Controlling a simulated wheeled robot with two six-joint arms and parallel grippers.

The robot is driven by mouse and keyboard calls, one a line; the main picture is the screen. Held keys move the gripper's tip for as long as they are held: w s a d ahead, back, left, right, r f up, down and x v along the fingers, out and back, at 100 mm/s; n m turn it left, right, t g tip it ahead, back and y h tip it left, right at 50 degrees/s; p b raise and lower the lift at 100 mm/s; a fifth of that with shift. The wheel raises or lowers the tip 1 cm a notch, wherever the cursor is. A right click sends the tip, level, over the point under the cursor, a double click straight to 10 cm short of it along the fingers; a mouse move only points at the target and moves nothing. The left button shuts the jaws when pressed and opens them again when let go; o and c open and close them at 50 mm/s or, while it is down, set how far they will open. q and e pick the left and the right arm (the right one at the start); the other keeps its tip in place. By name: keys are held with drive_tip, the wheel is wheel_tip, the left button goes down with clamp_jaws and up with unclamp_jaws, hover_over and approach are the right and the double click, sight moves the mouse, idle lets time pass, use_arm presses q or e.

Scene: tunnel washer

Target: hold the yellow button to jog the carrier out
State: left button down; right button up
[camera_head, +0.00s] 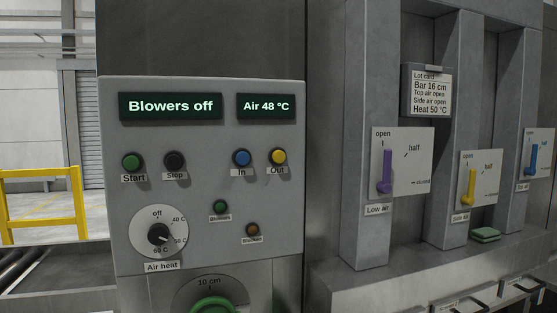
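The yellow button (279,156) sits at the upper right of the grey control panel (205,190), above a label reading "Out". It stands proud of the panel and nothing touches it. The blue button (242,158), labelled "In", is just left of it. The displays above read "Blowers off" (171,106) and "Air 48 °C" (266,106). Neither of my grippers shows in the head view. The carrier cannot be made out.
Green Start (132,161) and black Stop (174,161) buttons and the Air heat dial (158,233) share the panel. Purple (384,175) and yellow (472,188) levers stand right, below a lot card (427,91). A yellow railing (42,172) stands left. The space before the panel is clear.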

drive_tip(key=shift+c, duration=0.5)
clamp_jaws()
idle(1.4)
